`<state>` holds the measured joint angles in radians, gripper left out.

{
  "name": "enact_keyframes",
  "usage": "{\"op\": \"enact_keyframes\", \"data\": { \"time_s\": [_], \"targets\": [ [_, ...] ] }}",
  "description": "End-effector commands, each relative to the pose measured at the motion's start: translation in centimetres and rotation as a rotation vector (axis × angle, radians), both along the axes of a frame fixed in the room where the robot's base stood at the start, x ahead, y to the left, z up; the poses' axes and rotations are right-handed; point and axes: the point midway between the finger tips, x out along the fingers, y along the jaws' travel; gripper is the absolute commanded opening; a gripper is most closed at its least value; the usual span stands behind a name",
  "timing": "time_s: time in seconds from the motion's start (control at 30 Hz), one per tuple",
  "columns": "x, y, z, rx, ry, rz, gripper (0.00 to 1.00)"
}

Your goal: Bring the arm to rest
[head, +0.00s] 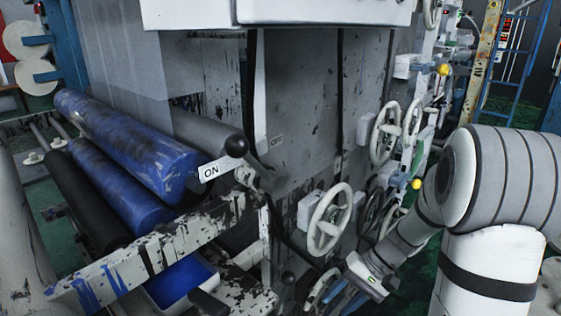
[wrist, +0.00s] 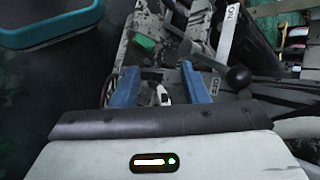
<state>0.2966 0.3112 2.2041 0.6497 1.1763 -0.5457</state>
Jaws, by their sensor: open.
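My arm reaches in from the right in the head view, bent downward, with its wrist low beside the white handwheels. My gripper (wrist: 160,78) shows in the wrist view as two blue fingers spread apart. I see no object gripped between them; machine parts show behind the gap. In the head view the blue fingers are small and partly hidden low at the wrist. A lever with a black ball knob (head: 236,146) stands by the ON label (head: 210,171). A black ball knob (wrist: 238,77) also shows right of the fingers in the wrist view.
White handwheels (head: 328,219) and yellow knobs stand close to my forearm. Blue rollers (head: 135,145) and a blue tray (head: 181,281) are at left. A blue ladder (head: 515,55) stands at back right. A teal-rimmed object (wrist: 50,22) shows at upper left in the wrist view.

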Motion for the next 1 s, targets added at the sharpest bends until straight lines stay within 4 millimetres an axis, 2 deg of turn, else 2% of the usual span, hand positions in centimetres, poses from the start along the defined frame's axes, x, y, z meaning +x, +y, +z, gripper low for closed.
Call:
{"op": "enact_keyframes", "data": {
  "time_s": [0.03, 0.27, 0.5, 0.6, 0.7, 0.8, 1.0],
  "targets": [
    [-1.0, 0.3, 3.3, -0.059, -0.025, 0.027, 0.41],
    [-5.0, 0.3, 11.3, -0.32, -0.135, 0.096, 0.41],
    [-8.6, -0.4, 19.0, -0.559, -0.319, 0.116, 0.41],
    [-9.5, -0.8, 21.3, -0.629, -0.393, 0.112, 0.41],
    [-10.2, -1.1, 22.7, -0.674, -0.446, 0.106, 0.41],
    [-10.5, -1.3, 23.3, -0.698, -0.477, 0.1, 0.41],
    [-10.6, -1.4, 23.4, -0.707, -0.486, 0.098, 0.41]
  ]
}}
